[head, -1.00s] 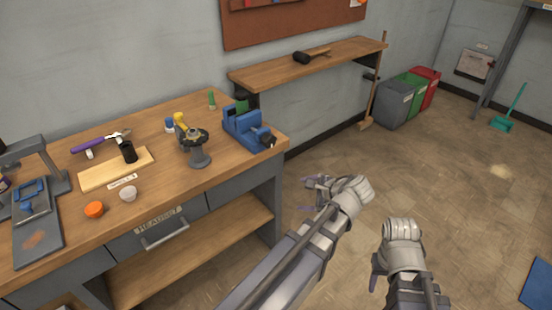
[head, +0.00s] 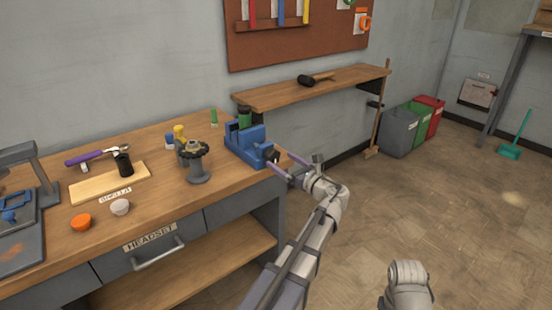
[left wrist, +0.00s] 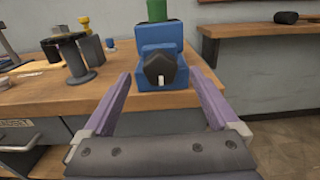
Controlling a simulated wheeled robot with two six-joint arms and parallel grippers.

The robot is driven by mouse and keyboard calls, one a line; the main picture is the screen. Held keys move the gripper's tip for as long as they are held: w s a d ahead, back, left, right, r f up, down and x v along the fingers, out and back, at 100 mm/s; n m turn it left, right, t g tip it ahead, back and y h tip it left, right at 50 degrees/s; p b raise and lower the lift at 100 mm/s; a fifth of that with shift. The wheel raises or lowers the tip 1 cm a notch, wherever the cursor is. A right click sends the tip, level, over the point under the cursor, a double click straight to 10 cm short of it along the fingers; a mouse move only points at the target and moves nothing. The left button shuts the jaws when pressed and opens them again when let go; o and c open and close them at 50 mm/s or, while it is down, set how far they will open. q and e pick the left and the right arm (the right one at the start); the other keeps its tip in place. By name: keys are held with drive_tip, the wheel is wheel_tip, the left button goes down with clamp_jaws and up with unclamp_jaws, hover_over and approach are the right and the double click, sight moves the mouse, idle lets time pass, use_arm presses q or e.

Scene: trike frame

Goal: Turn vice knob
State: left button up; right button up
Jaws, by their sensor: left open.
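The blue vice (head: 243,147) stands on the right end of the wooden workbench. Its dark knob (head: 270,155) faces the front right. In the left wrist view the knob (left wrist: 160,69) is a dark, many-sided piece with a pale mark, in front of the blue vice body (left wrist: 158,101). My left gripper (head: 283,161) is open in front of the knob. Its two purple fingers (left wrist: 162,91) point toward the vice, one on each side, with the knob between their lines. I see no contact. Only my right wrist shows at the bottom of the head view.
A dark round stand (head: 198,165) is left of the vice, with yellow and blue-white items behind it. A green cylinder (head: 244,116) is behind the vice. A wall shelf (head: 345,84) carries a black mallet (head: 306,80). The floor to the right is open.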

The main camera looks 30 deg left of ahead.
sight(275, 157)
use_arm(q)
drive_tip(key=shift+x, duration=2.05)
drive_tip(key=c, duration=1.4)
